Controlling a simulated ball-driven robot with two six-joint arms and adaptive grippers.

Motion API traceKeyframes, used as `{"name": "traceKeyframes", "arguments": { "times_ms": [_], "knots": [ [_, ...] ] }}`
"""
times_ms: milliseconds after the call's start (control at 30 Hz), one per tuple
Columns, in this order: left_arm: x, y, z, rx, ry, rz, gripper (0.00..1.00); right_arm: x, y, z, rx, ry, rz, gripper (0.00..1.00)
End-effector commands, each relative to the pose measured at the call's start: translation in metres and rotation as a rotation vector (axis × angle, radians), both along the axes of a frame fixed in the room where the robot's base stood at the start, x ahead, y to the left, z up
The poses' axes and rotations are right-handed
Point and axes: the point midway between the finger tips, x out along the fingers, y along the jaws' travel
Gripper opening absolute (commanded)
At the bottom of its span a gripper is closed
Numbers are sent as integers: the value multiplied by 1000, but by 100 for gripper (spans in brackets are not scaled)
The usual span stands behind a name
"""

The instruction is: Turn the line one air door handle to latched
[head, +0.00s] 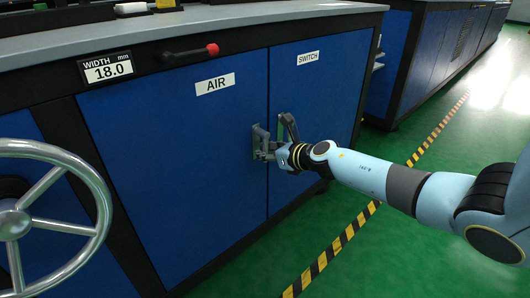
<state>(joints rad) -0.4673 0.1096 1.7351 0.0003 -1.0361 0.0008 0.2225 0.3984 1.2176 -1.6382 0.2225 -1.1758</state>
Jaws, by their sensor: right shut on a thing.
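The blue AIR door (180,150) is closed flush in the cabinet front, below its white AIR label (215,83). The grey AIR door handle (257,134) sits on a small plate at the door's right edge. My right gripper (266,151) comes in from the right and is shut on this handle. The fingers cover much of the handle, so its exact angle is hard to tell. My left gripper is not in view.
The blue SWITCH door (325,85) is closed, its grey handle (289,126) close beside my right gripper. A red-tipped lever (212,49) sticks out above the AIR label. A large handwheel (95,185) stands at left. Green floor with striped tape (345,237) is clear at right.

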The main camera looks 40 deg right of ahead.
Motion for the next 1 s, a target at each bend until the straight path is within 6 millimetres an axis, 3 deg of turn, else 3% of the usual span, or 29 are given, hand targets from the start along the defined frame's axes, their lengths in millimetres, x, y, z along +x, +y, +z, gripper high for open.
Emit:
{"name": "traceKeyframes", "arguments": {
  "times_ms": [100,133,333,733,1000],
  "knots": [
    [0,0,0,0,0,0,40,-1,-2,-1,-1,2,-4,0],
    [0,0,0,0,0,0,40,-1,-2,-1,-1,2,-4,13],
    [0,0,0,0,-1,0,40,0,-1,0,0,1,-2,38],
    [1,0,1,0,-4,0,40,-10,-2,3,-1,2,-1,38],
    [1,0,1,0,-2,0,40,-62,-6,23,-8,4,3,38]
  ]
}}
